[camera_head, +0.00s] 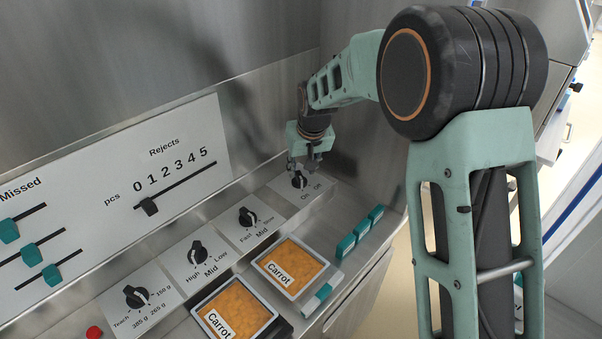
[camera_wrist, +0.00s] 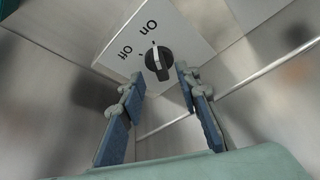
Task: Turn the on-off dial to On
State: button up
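The on-off dial (camera_wrist: 157,62) is a round black knob with a raised, light-marked grip on a white plate (camera_wrist: 186,36). The printed words On and Off stand beside it, upside down in the wrist view. In the head view the dial (camera_head: 299,181) sits at the far end of the row of dials, partly under my gripper (camera_head: 304,163). In the wrist view my gripper (camera_wrist: 160,76) is open, with one blue-padded finger on each side of the dial. I cannot tell whether they touch it.
Three more dials run along the panel: speed (camera_head: 248,217), High-Low (camera_head: 198,253) and weight (camera_head: 136,297). Carrot trays (camera_head: 262,263) and teal blocks (camera_head: 346,246) lie in front. A steel wall rises behind, with a slider panel (camera_head: 80,215) on the left.

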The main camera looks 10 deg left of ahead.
jog(key=v, duration=0.8)
